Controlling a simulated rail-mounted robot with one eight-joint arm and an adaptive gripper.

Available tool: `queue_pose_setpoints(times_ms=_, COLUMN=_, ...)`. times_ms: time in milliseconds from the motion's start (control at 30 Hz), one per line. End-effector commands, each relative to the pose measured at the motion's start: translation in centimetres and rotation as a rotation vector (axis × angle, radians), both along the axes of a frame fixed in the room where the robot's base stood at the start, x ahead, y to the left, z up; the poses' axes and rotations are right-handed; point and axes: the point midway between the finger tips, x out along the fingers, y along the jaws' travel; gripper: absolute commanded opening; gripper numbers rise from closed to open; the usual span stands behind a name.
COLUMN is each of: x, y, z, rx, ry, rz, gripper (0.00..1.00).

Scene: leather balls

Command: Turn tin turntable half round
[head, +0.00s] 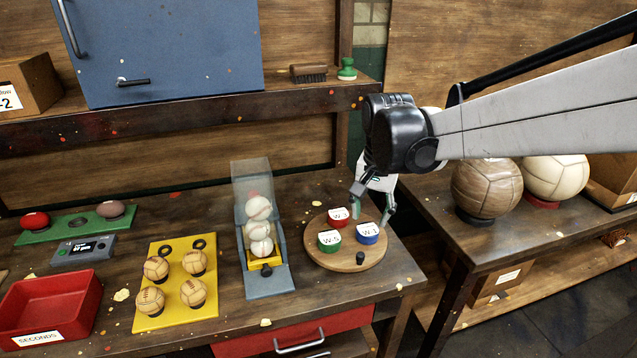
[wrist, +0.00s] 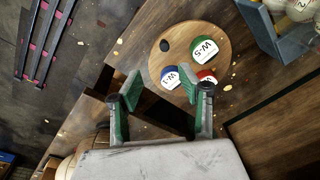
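The tin turntable (head: 338,262) is a round wooden disc on the workbench; its bare wood also shows in the wrist view (wrist: 182,38). It carries a red tin (head: 339,217) at the back, a green tin (head: 328,241) at the left and a blue tin (head: 367,234) at the right, all with white labels. In the wrist view the green tin's label (wrist: 205,50) reads W-5. A black knob (head: 360,258) stands near the disc's front edge. My gripper (head: 373,204) is open and empty above the disc's back right edge, its fingers (wrist: 160,85) spread apart.
A grey-blue chute (head: 268,283) with white balls stands left of the turntable. Beyond it are a yellow board (head: 175,318) with balls and a red bin (head: 50,305). Large leather balls (head: 487,188) sit on the right bench. A shelf (head: 200,117) runs behind.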

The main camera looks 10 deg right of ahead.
Motion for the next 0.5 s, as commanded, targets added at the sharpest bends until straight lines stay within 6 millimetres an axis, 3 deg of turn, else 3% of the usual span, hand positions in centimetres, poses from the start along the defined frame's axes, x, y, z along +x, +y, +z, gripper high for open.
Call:
queue_pose_setpoints(times_ms=200, x=3.1, y=-0.2, z=-2.4, rx=0.008, ry=0.079, rz=-0.086, gripper=0.38)
queue_pose_setpoints(times_ms=500, x=4.0, y=-0.3, z=-4.0, rx=0.008, ry=0.111, rz=-0.120, gripper=0.38)
